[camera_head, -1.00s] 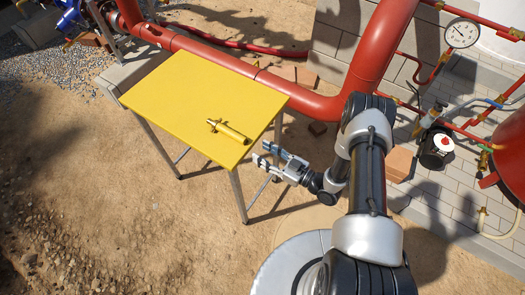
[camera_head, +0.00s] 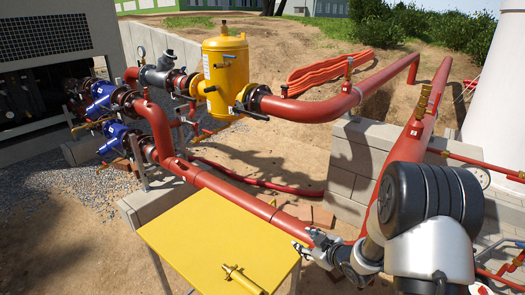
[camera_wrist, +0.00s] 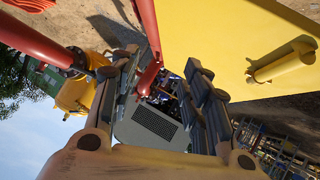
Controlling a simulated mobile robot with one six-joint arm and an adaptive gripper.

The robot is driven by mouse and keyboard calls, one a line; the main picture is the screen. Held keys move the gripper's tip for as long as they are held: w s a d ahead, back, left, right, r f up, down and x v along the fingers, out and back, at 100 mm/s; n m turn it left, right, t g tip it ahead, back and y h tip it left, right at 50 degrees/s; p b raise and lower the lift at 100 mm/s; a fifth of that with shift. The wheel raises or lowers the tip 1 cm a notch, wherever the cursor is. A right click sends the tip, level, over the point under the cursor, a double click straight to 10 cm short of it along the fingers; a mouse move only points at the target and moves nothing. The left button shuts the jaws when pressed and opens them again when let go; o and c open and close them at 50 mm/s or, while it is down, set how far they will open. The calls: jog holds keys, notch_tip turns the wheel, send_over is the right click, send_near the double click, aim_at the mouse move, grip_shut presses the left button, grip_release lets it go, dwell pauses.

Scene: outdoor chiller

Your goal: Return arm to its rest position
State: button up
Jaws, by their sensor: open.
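My gripper (camera_head: 303,242) is open and empty at the right edge of the yellow table in the head view. My arm reaches to it from the lower right, with its upper part bent in the foreground. In the wrist view the two dark fingers of my gripper (camera_wrist: 165,85) stand apart with nothing between them. A small yellow cylinder (camera_head: 243,281) lies on the yellow table (camera_head: 200,228), to the left of my gripper. In the wrist view the cylinder (camera_wrist: 283,66) lies on the yellow table (camera_wrist: 215,35), clear of the fingers.
A red pipe (camera_head: 225,189) runs behind the table. A yellow vessel (camera_head: 226,65) stands on pipework farther back. Blue pumps (camera_head: 110,140) are at the left. A block wall (camera_head: 350,165) and another red pipe (camera_head: 400,160) stand close behind my arm.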

jog(key=s+d+r+m+g+h, duration=0.1)
jog(key=s+d+r+m+h, duration=0.2)
jog(key=s+r, duration=0.5)
jog(key=s+d+r+m+g+h, duration=0.1)
jog(key=s+d+r+m+h, duration=0.3)
jog(key=r, duration=0.8)
jog(key=s+a+r+m+g+y, duration=0.1)
jog(key=s+a, duration=0.2)
jog(key=s, duration=0.9)
jog(key=s+a+r+m+g+y, duration=0.1)
jog(key=s+a, duration=0.3)
jog(key=s, duration=0.9)
jog(key=shift+s+r+m+g, duration=0.2)
jog(key=shift+r+m+g, duration=0.1)
jog(key=shift+g, duration=0.5)
